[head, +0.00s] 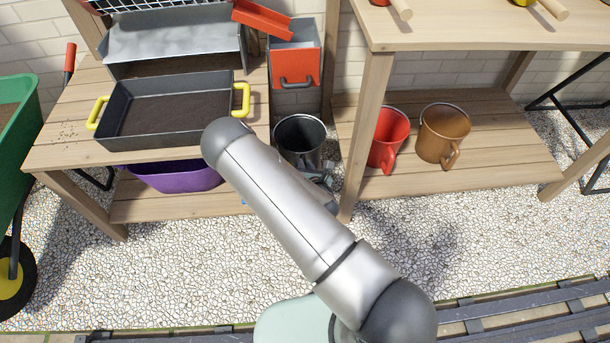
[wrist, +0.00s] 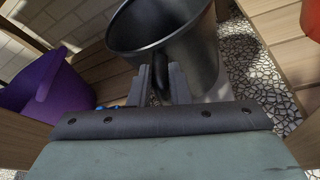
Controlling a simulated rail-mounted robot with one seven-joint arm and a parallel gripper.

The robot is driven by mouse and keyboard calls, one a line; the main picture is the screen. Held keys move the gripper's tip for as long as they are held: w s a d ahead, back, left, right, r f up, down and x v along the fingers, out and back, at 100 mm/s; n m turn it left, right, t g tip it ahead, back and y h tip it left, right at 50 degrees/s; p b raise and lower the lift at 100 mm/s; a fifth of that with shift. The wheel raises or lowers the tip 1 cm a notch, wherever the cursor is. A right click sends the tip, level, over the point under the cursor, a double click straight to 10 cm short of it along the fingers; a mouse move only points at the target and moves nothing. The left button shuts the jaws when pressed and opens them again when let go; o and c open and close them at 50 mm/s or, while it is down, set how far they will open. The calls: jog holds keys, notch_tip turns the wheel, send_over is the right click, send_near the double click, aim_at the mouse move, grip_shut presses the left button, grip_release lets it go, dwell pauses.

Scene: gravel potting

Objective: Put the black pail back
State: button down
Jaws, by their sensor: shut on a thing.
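The black pail (head: 299,136) is upright in the gap between the two wooden benches, below the red-fronted grey chute. In the wrist view the pail (wrist: 196,48) fills the upper middle, with its open rim tilted in the picture. My gripper (wrist: 163,82) is shut on the pail's handle, one finger on each side of it. In the head view my forearm hides most of the gripper and the pail's lower part. I cannot tell whether the pail's base touches the ground.
A purple tub (head: 177,176) is on the left bench's lower shelf. A red pail (head: 389,138) and a brown pail (head: 442,135) stand on the right bench's lower shelf (head: 500,165). A dark tray with yellow handles (head: 170,108) sits on the left bench. Bench legs flank the gap.

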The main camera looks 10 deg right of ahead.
notch_tip(320, 180, down, 4)
jog(key=shift+f+b, duration=0.1)
jog(key=shift+b, duration=0.65)
jog(key=shift+f, duration=0.1)
jog(key=c, duration=1.3)
grip_release()
jog(key=shift+c, duration=0.2)
